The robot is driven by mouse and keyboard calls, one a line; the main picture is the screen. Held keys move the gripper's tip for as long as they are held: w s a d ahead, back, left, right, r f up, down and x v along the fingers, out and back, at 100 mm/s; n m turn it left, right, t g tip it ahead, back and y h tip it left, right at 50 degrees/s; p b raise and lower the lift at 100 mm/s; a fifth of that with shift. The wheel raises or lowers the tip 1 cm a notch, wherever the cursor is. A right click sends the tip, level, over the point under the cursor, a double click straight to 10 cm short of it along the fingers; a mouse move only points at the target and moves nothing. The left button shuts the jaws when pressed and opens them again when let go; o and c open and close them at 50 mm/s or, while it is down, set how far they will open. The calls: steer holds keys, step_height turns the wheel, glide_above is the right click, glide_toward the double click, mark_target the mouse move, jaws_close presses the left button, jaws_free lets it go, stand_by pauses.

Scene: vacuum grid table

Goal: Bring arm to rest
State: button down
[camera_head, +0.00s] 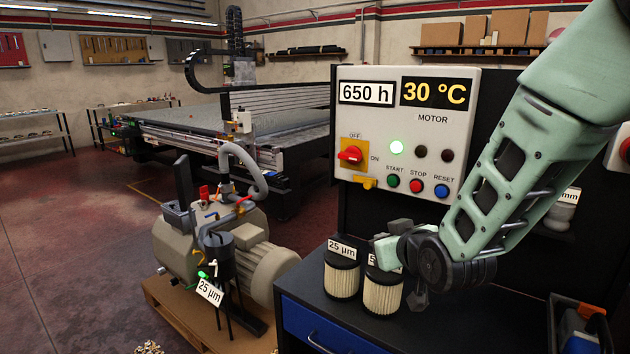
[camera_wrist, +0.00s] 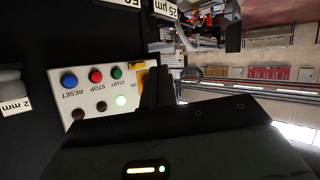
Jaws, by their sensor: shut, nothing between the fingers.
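My arm (camera_head: 530,150), pale green, comes in from the upper right of the head view. Its dark wrist joint is low in front of the black panel, near two filter cartridges on the blue cabinet. The cartridge labelled 25 µm (camera_head: 342,278) stands upright; the second one (camera_head: 382,292) is partly covered by my wrist. In the head view my gripper's fingers cannot be made out clearly. In the wrist view my gripper (camera_wrist: 157,84) shows as dark fingers, shut and empty, in front of the control box. I cannot tell whether my arm touches the cartridge.
The control box (camera_head: 455,100) reads 650 h and 30 °C, with a green lamp lit and a red switch. The blue cabinet (camera_head: 330,335) lies under my wrist. A vacuum pump (camera_head: 180,245) stands on a pallet at left. The grid table (camera_head: 190,118) is behind; red floor is open at left.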

steer(key=s+a+f+n+g+b, duration=0.1)
steer(key=s+a+f+g+b, duration=0.2)
steer(key=s, duration=0.6)
steer(key=s+a+f+n+g, duration=0.1)
steer(key=s+f+g, duration=0.3)
steer(key=s, duration=0.5)
steer(key=s+d+g+h+b, duration=0.1)
steer(key=s+d+g, duration=0.1)
steer(key=s, duration=0.5)
steer(key=s+d+n+g+h+b, duration=0.1)
steer(key=s+d+g, duration=0.1)
steer(key=s, duration=0.6)
steer(key=shift+d+g, duration=0.25)
steer(key=shift+g, duration=0.65)
steer(key=shift+a, duration=0.15)
